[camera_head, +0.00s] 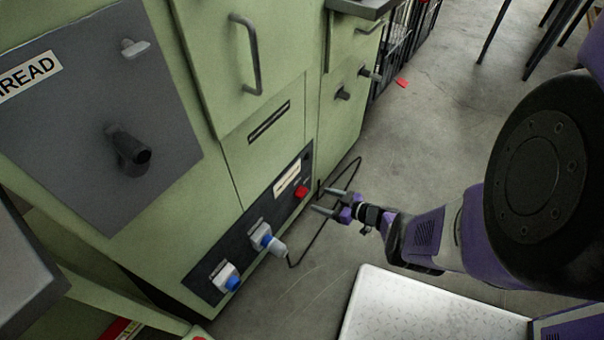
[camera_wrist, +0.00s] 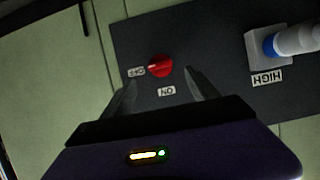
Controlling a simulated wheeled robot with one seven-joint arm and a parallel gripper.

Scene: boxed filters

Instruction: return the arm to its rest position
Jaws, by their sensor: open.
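My gripper (camera_head: 330,202) is open and empty, out in front of the low dark panel of the green machine. My purple arm reaches in from the right of the head view. In the wrist view the two fingers of my gripper (camera_wrist: 160,95) stand apart, with the red knob (camera_wrist: 160,66) seen beyond and between them. The knob sits between labels reading OFF and ON. In the head view the red knob (camera_head: 301,192) is on the panel, left of my fingertips, with a visible gap.
A plug (camera_head: 272,243) sits in a blue-and-white socket, its black cable looping near my gripper. Another socket (camera_head: 226,278) is below left. The green cabinet (camera_head: 225,60) has a handle (camera_head: 247,55). A metal plate (camera_head: 400,310) is at the bottom. Grey floor (camera_head: 430,110) is open behind.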

